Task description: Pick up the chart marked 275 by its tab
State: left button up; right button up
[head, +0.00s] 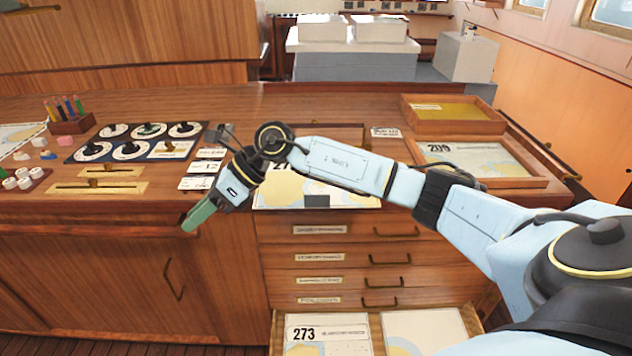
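A chart (345,197) lies flat on the desk near its front edge, partly hidden behind my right arm. Its number starts with 2, perhaps 27, and the rest is covered, so I cannot tell if it is 275. A small dark grey patch (316,201), possibly a tab, shows at its front edge. My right gripper (198,216) is left of this chart at the desk's front edge, pointing down and left. Its green end is seen side-on, so I cannot tell whether it is open or shut. My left gripper is not in view.
An open drawer (467,320) below holds a chart marked 273 (328,340) and another chart (425,330). A tray at right holds chart 209 (470,158); another tray (450,112) stands behind. A dial panel (137,142) and pencil holder (72,124) are at left.

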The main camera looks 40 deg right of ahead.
jog(key=d+g+h, duration=0.2)
jog(key=d+h, duration=0.5)
jog(key=d, duration=1)
notch_tip(320, 180, up, 4)
jog(key=g+h, duration=0.1)
jog(key=h, duration=0.3)
send_over(317, 195)
jog(key=f, duration=0.7)
jog(key=shift+w+d+f, duration=0.15)
jog(key=shift+d, duration=0.15)
jog(key=shift+a+f, duration=0.2)
jog(key=shift+f, duration=2.9)
grip_shut()
